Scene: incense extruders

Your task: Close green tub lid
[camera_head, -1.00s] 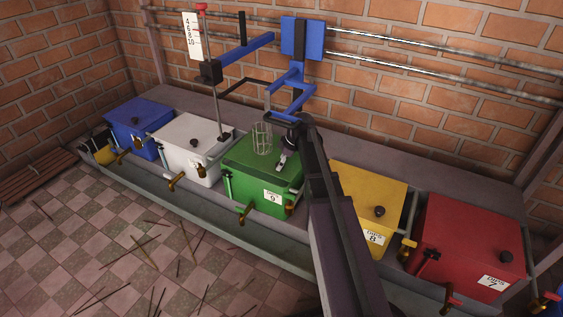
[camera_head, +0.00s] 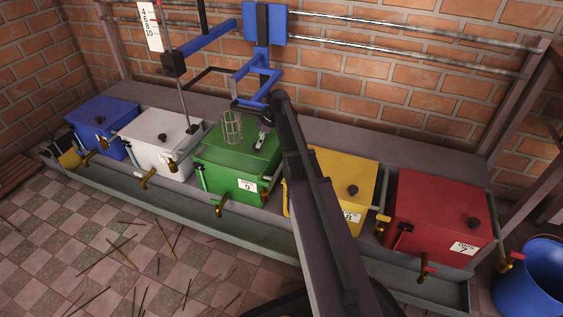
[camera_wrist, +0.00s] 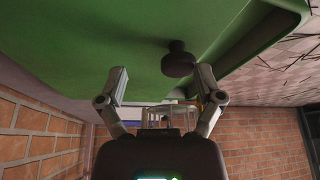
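The green tub (camera_head: 225,181) stands in the middle of the row with its green lid (camera_head: 215,155) over its top. In the wrist view the lid (camera_wrist: 85,45) fills the upper part, with a black knob (camera_wrist: 179,58) on it. I cannot tell whether the lid is fully seated. My gripper (camera_head: 260,146) is over the far right part of the lid, and the arm hides the tub's right side. In the wrist view my gripper (camera_wrist: 163,84) is open and empty, its fingers spread, the right fingertip close to the knob.
A wire cage (camera_head: 232,127) hangs over the lid beside my gripper, below a blue frame (camera_head: 257,70). A white tub (camera_head: 150,150) is to the left, a yellow tub (camera_head: 345,177) and a red tub (camera_head: 440,210) to the right. A blue bucket (camera_head: 535,280) stands at the lower right.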

